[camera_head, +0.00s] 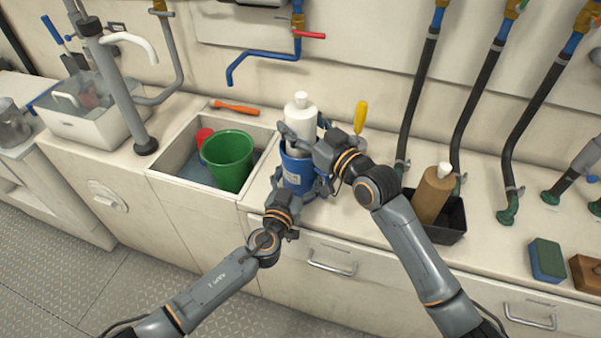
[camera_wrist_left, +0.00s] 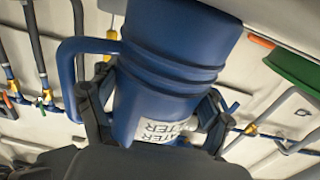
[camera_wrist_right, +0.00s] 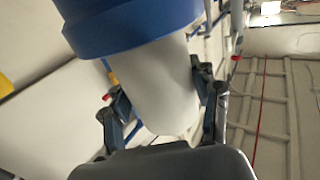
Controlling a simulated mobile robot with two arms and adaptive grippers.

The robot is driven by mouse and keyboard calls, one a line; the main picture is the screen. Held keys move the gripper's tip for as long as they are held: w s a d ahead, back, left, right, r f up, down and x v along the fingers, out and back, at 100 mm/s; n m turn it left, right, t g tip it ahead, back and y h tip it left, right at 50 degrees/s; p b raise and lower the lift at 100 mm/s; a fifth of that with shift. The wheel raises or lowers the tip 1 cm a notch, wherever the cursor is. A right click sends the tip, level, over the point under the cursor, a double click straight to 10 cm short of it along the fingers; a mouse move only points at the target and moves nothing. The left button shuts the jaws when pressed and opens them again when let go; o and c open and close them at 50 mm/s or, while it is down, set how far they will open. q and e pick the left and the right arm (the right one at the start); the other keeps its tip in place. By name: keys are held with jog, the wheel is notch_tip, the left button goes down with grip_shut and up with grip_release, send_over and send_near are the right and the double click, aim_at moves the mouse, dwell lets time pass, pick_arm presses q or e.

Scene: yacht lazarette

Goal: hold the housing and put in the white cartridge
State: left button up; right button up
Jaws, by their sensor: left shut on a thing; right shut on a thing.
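The white cartridge (camera_head: 300,115) stands upright above the blue housing (camera_head: 294,178) in the head view, its narrow top end showing. My right gripper (camera_head: 304,130) is shut on the cartridge. The right wrist view shows the cartridge (camera_wrist_right: 160,85) between both fingers, with the housing's rim (camera_wrist_right: 130,28) overlapping its far end; how deep it sits inside I cannot tell. My left gripper (camera_head: 294,194) is shut on the housing's body from the front. In the left wrist view the housing (camera_wrist_left: 165,75) shows its handle and a white label between the fingers.
A green bucket (camera_head: 229,160) stands in the sink left of the housing. A yellow-handled tool (camera_head: 360,116) is behind my right gripper. A brown bottle (camera_head: 433,193) stands in a black tray (camera_head: 452,228) to the right. A sponge (camera_head: 547,260) lies farther right.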

jog(key=o, duration=1.4)
jog(key=shift+c, duration=0.2)
jog(key=v, duration=1.2)
pick_arm(q)
jog(key=o, duration=1.3)
jog(key=shift+o, duration=0.2)
